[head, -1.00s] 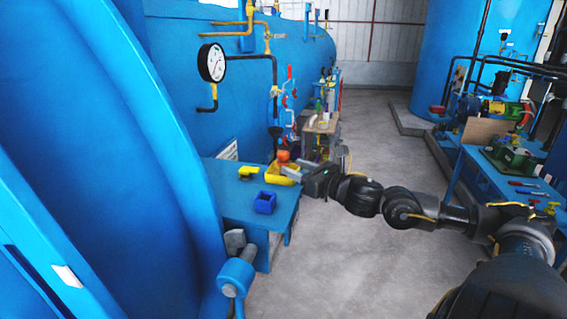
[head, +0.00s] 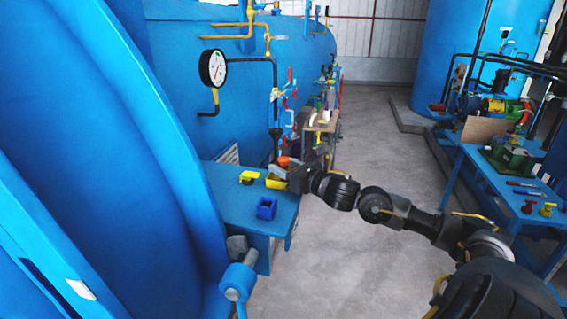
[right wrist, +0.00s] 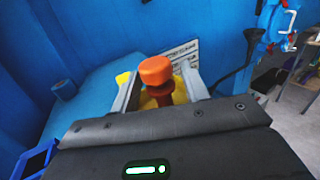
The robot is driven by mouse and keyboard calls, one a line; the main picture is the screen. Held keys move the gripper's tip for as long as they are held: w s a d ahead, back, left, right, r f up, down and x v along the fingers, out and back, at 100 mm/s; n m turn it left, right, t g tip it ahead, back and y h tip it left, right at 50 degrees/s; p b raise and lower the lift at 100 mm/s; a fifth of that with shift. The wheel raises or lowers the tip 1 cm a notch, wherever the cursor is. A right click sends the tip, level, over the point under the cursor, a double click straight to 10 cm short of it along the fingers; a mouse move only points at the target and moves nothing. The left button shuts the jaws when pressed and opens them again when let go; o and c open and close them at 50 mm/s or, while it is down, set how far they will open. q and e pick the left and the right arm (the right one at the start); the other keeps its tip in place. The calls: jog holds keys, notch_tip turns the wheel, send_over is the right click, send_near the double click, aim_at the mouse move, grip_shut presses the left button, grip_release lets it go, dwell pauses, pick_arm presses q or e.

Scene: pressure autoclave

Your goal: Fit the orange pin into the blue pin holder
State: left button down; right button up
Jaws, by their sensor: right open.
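The orange pin (right wrist: 156,72) has a round orange head on a darker red-orange stem and stands upright over a yellow holder (right wrist: 180,92). In the head view only a bit of the pin (head: 284,161) shows behind my right gripper (head: 287,174). In the right wrist view, the open fingers of my right gripper (right wrist: 160,90) are on either side of the pin's stem; I cannot tell whether they touch it. The blue pin holder (head: 266,208) is a small open box nearer the front of the blue table. Its edge shows at lower left in the wrist view (right wrist: 36,160). My left gripper is not in view.
A second yellow piece (head: 249,177) lies on the blue table (head: 228,201), left of the gripper. The big blue vessel stands close on the left. A workbench (head: 490,190) with tools is at the right. Open floor lies between.

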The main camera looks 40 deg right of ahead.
aim_at(283, 158)
jog(key=shift+w+a, duration=0.1)
jog(key=shift+w, duration=0.05)
jog(key=shift+c, duration=0.5)
jog(key=c, duration=0.8)
jog(key=shift+r+p, duration=0.35)
jog(key=shift+r, duration=0.15)
notch_tip(283, 158, up, 2)
jog(key=shift+r+p, duration=0.25)
jog(key=shift+p, duration=0.5)
jog(key=shift+s+a+r+p, duration=1.4)
jog(key=shift+s+a+r, duration=1.05)
jog(key=shift+a, duration=0.1)
jog(key=shift+s+a+r+p, duration=1.4)
jog(key=shift+s+a+r, duration=0.95)
jog(key=shift+a, duration=0.2)
